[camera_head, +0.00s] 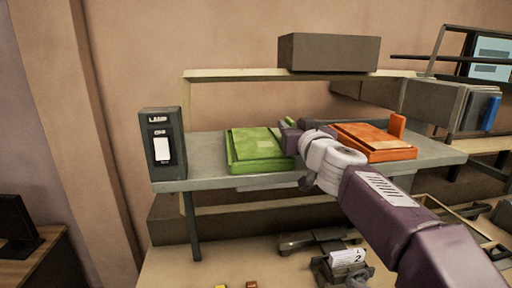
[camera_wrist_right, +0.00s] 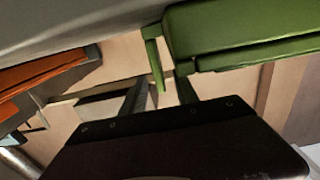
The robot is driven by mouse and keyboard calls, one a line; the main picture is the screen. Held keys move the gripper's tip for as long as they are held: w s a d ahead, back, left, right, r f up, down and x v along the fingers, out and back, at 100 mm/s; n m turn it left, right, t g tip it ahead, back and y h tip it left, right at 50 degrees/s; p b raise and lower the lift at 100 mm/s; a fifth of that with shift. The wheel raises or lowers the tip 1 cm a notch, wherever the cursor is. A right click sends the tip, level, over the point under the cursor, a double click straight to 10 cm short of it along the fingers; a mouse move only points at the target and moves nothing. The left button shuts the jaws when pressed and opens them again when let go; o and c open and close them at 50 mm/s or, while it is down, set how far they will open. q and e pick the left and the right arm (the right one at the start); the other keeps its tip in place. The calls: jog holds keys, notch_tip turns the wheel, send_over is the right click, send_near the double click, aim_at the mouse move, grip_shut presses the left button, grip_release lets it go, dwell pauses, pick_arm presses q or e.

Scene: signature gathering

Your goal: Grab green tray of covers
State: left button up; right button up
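The green tray (camera_head: 240,166) lies on the grey shelf, left of the middle in the head view, with flat green covers (camera_head: 256,143) in it. It also shows at the top of the right wrist view (camera_wrist_right: 240,28), with an upright green tab (camera_wrist_right: 155,62) at its end. My right gripper (camera_head: 290,133) is at the tray's right end, by the tab. In the right wrist view its two dark fingers (camera_wrist_right: 162,90) stand apart, with the tab's tip between or just beyond them; contact cannot be told. My left gripper is not in view.
An orange tray (camera_head: 385,152) lies to the right on the same grey shelf (camera_head: 210,178), beyond my right wrist. A dark labelled box (camera_head: 163,148) stands at the shelf's left end. A brown box (camera_head: 328,52) sits on the ledge above.

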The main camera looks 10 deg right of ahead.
jog(key=w, duration=0.3)
jog(key=shift+s+r, duration=0.15)
jog(key=shift+s, duration=0.25)
jog(key=shift+w, duration=0.3)
grip_shut()
jog(key=shift+s, duration=0.1)
dwell(0.6)
